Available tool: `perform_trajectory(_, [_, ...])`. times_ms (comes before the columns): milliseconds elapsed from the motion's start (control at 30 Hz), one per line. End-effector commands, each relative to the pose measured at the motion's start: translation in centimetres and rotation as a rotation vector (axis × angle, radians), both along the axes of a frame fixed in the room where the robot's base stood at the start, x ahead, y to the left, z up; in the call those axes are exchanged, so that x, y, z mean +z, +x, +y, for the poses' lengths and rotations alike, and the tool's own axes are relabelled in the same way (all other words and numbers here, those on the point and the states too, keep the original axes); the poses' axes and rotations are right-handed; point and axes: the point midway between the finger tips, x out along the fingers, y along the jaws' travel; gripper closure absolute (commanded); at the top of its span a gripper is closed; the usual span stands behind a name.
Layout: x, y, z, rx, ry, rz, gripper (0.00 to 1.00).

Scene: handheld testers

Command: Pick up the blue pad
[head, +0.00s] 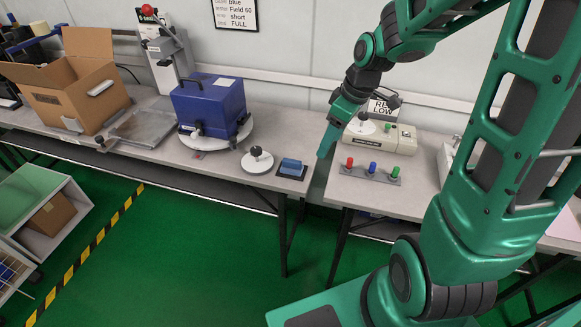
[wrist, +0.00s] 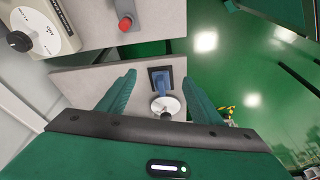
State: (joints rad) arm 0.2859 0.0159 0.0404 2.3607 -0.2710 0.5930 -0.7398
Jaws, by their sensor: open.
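The blue pad (head: 291,166) is a small blue block on a dark square base, near the right end of the left table in the head view. In the wrist view the blue pad (wrist: 161,81) shows beyond and between my fingertips, on its dark base. My gripper (head: 326,153) points down just right of the pad, above the gap between the two tables. In the wrist view my gripper (wrist: 158,78) has its two green fingers spread apart with nothing between them. The pad is apart from the fingers.
A white disc with a black knob (head: 257,160) sits left of the pad. A blue box with a handle (head: 209,104) stands on a round base farther left. Red, blue and green knobs (head: 371,172) and a beige device (head: 379,134) are on the right table. A gap separates the tables.

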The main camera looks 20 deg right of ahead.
Motion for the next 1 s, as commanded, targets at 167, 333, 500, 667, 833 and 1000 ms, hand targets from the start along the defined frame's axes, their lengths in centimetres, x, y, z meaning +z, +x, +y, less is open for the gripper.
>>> perform_trajectory(167, [-1.7,3.7,3.6,0.202,0.057,-0.074,0.41])
perform_trajectory(333, [-2.7,5.0,5.1,0.273,0.079,-0.107,0.41])
perform_trajectory(500, [-4.9,5.5,5.9,0.277,0.081,-0.108,0.41])
perform_trajectory(667, [-6.7,6.0,6.4,0.275,0.08,-0.108,0.41])
perform_trajectory(833, [-7.6,6.2,6.7,0.274,0.079,-0.109,0.41])
perform_trajectory(1000, [-9.3,6.7,7.2,0.274,0.081,-0.106,0.41])
